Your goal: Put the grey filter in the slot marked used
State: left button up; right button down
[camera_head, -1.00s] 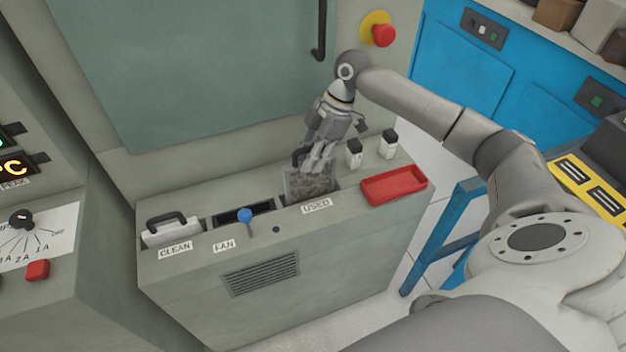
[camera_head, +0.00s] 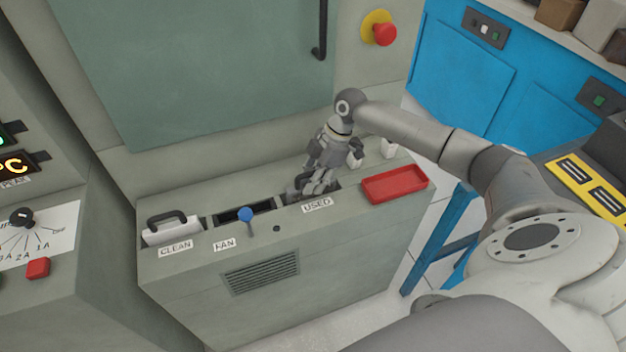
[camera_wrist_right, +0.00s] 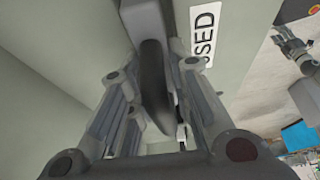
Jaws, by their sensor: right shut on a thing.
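The grey filter is sunk in the slot marked used, its body now hidden from the head view. Its dark handle (camera_head: 301,181) shows at the slot, and in the wrist view the handle (camera_wrist_right: 154,85) lies between my fingers. My right gripper (camera_head: 312,190) is shut on that handle, pointing down at the slot. The USED label (camera_head: 317,205) is on the panel just in front; it also shows in the wrist view (camera_wrist_right: 205,35). A gripper-like shape, seemingly my left gripper (camera_wrist_right: 292,45), is small at the wrist view's right; its jaws are unclear.
A white filter (camera_head: 172,235) with a dark handle stands in the CLEAN slot at left. A blue-knobbed lever (camera_head: 245,215) stands by the FAN label. A red tray (camera_head: 394,184) lies right of the used slot. Small white-and-dark items (camera_head: 388,148) stand behind the tray.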

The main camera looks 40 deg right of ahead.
jog(key=c, duration=1.3)
grip_release()
jog(key=v, duration=1.2)
